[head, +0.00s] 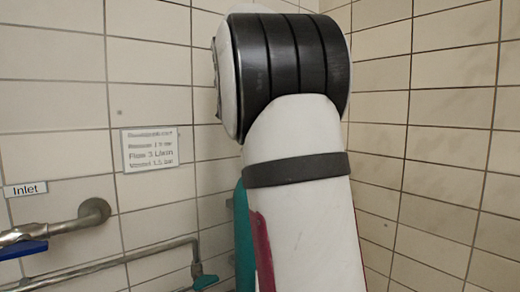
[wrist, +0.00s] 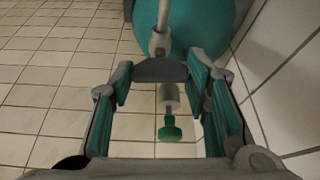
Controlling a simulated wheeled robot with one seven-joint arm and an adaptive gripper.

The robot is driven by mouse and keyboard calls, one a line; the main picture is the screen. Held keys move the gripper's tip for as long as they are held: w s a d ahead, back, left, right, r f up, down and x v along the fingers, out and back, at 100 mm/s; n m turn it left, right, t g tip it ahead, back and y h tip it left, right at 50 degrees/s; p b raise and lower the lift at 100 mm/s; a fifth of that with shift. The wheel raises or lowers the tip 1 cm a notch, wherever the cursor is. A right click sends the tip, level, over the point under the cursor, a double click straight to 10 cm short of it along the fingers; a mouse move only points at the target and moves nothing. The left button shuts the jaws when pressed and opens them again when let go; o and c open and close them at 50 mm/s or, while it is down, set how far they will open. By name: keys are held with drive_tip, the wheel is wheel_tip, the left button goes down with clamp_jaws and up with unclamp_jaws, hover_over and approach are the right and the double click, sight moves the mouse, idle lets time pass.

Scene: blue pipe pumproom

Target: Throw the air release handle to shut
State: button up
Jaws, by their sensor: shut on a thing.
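In the wrist view, my gripper (wrist: 160,72) has its two teal-padded fingers set apart, with a dark grey piece (wrist: 160,69) spanning between their tips. The jaws are shut on this piece, which I take to be the air release handle; no label shows on it. A pale grey fitting (wrist: 158,43) and thin stem rise from it in front of a teal vessel (wrist: 205,28). A white stub with a green knob (wrist: 170,131) shows between the fingers, below the grey piece. In the head view my arm fills the middle, and my gripper is out of frame.
The head view shows a wall pipe with a blue lever (head: 22,250) under an "Inlet" label (head: 25,188). A lower pipe (head: 110,264) has a teal handle (head: 204,281). A printed sign (head: 151,149) hangs above. The tiled wall (wrist: 285,95) is close on the wrist view's right; floor is clear left.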

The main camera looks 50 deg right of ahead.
drive_tip(key=shift+m, duration=0.5)
drive_tip(key=o, duration=1.2)
drive_tip(key=shift+c, duration=0.2)
drive_tip(key=shift+r, duration=0.1)
drive_tip(key=v, duration=0.7)
drive_tip(key=shift+w, duration=0.15)
drive_tip(key=shift+r, duration=0.15)
drive_tip(key=shift+a, duration=0.1)
